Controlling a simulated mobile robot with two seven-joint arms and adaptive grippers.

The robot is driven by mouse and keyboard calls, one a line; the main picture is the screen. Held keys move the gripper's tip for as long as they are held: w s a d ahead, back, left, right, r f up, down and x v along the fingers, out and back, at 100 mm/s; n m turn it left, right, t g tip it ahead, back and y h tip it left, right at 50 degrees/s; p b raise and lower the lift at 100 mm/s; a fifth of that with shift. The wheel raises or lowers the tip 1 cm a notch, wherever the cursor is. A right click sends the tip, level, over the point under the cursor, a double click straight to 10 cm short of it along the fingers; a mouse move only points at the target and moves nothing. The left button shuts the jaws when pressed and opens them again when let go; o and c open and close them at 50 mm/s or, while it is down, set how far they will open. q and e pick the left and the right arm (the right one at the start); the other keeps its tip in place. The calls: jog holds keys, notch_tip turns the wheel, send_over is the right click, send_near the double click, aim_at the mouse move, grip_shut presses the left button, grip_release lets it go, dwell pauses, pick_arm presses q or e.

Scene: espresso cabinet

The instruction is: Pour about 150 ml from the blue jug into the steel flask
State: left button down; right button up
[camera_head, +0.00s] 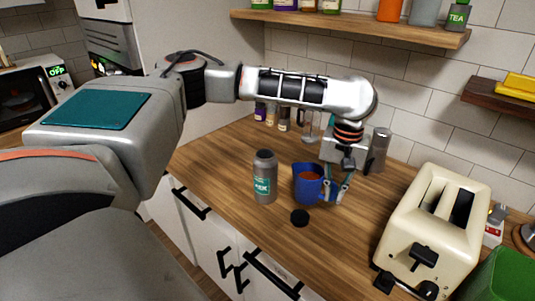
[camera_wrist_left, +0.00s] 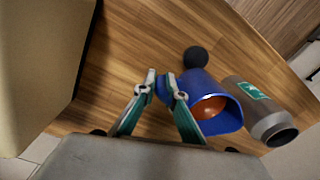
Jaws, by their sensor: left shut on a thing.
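The blue jug (camera_head: 306,191) looks upright at or just above the wooden counter, with orange-brown liquid inside. It also shows in the left wrist view (camera_wrist_left: 232,116). My left gripper (camera_head: 338,192) is shut on the jug's handle, on the jug's right side; its fingers pinch the handle in the wrist view (camera_wrist_left: 165,90). The steel flask (camera_head: 265,168), grey with a teal label, stands upright just left of the jug, apart from it. My right gripper is not in view.
A grey cylinder (camera_head: 380,150) and several small bottles stand behind. A shelf (camera_head: 350,24) hangs above.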

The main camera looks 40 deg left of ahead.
pick_arm(q)
jog(key=w+a+r+n, duration=0.1)
jog(key=w+r+n, duration=0.1)
jog(key=w+n, duration=0.2)
jog(key=w, duration=0.3)
jog(key=shift+a, duration=0.4)
jog(key=shift+r, duration=0.1)
